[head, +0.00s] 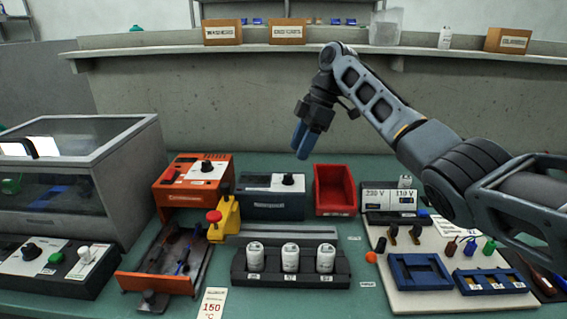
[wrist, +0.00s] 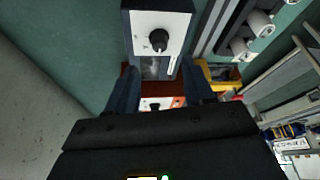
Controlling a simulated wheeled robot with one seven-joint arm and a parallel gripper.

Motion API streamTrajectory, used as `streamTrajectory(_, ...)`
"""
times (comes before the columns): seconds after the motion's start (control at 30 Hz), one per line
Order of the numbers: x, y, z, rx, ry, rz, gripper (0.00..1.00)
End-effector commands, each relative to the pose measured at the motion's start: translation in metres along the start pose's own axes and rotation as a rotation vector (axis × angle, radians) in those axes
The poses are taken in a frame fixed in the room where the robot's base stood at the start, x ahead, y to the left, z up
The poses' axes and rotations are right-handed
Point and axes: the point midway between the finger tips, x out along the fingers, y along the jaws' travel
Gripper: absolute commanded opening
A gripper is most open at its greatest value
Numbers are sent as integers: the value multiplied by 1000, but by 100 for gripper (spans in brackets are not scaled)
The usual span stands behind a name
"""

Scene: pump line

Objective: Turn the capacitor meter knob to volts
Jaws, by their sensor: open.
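A blue-grey meter (head: 272,205) with a white panel and a black knob (head: 288,179) stands mid-table, behind the white cylinders. It looks like the capacitor meter, though its label is too small to read. In the wrist view the meter (wrist: 180,72) shows at the top, with its knob (wrist: 158,40) on the white panel. The knob's marks cannot be read, so its setting is unclear. My gripper (head: 304,150) points down in the air above and behind the meter, apart from the knob. Its dark blue fingers (wrist: 160,88) are apart and hold nothing.
An orange unit (head: 184,186) with its own knob stands left of the meter, with a yellow-and-red emergency stop (head: 221,219) in front. A red bin (head: 335,190) stands right. Several white cylinders (head: 290,257) sit in a dark rack in front. A clear-lidded case (head: 80,165) fills the left.

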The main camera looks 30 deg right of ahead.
Motion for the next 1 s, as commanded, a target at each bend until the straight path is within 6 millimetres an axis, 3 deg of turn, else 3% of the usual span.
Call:
streamTrajectory(0.5, 69, 0, -1, -1, 0, -1, 52)
streamTrajectory(0.87, 76, 0, 0, 0, 0, 0, 52)
streamTrajectory(1.0, 76, 0, -1, 0, 0, 0, 42)
